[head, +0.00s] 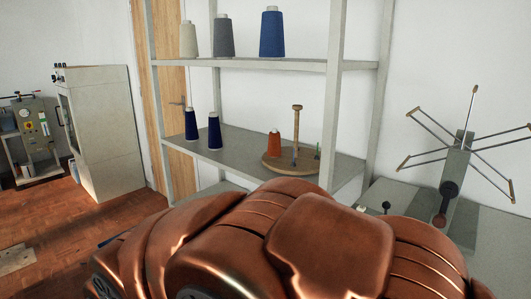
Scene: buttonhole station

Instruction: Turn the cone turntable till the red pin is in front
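The cone turntable (284,168) is a round wooden disc on the middle shelf of a grey rack. A wooden post with a knob on top (296,128) stands upright on it. An orange-red cone of thread (274,144) stands on the disc's left side. A small dark, bluish-green upright piece (317,152) shows at its right edge. I cannot make out a red pin. The disc's front edge is close above my copper arm in the picture. My gripper is not in view.
Two dark blue cones (214,131) stand left on the same shelf (235,155). White, grey and blue cones (271,34) stand on the shelf above. Rack uprights (339,80) flank the turntable. A spoked winder (455,165) stands right, and a pale cabinet (105,130) left.

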